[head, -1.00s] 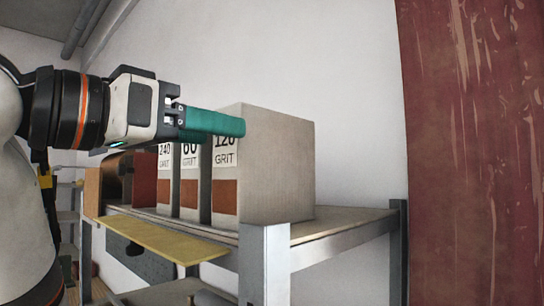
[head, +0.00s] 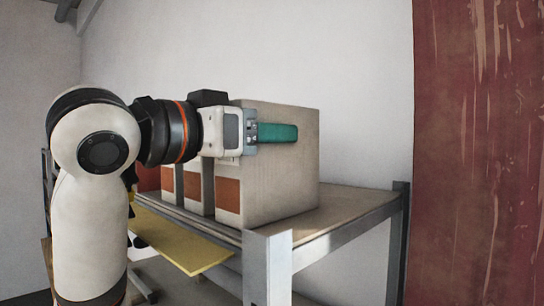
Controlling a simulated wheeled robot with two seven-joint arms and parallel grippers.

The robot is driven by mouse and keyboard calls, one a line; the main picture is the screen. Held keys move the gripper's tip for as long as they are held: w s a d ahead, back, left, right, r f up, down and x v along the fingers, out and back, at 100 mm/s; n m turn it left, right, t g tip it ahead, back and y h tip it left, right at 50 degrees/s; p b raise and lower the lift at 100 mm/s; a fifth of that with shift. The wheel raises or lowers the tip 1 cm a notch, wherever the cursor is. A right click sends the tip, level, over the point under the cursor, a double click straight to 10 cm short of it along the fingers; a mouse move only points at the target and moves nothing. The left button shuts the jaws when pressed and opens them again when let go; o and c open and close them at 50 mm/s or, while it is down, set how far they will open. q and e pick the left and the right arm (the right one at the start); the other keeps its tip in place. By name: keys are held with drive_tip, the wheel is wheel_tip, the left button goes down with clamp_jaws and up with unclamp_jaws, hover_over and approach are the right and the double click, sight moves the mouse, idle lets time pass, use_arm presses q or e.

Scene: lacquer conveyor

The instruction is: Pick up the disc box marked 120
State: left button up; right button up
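The disc box marked 120 (head: 285,185) is a tall grey-beige box with an orange patch, upright at the near right end of a row on the shelf. Its 120 label shows in the earlier frame; now my gripper covers it. My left gripper (head: 277,133) reaches in from the left, with a teal finger across the upper part of the box's right side face. Only one finger shows clearly. The other is hidden, so I cannot tell whether the fingers touch or grip the box. My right gripper is out of view.
Other boxes with orange patches (head: 199,190) stand close on the left of the box. The wooden shelf top (head: 338,202) is bare to its right, with a metal corner post (head: 268,268) in front. A yellow board (head: 180,240) juts out below the front edge.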

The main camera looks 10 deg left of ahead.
use_arm(q)
drive_tip(key=c, duration=0.8)
drive_tip(key=shift+r, duration=0.1)
drive_tip(key=shift+c, duration=0.2)
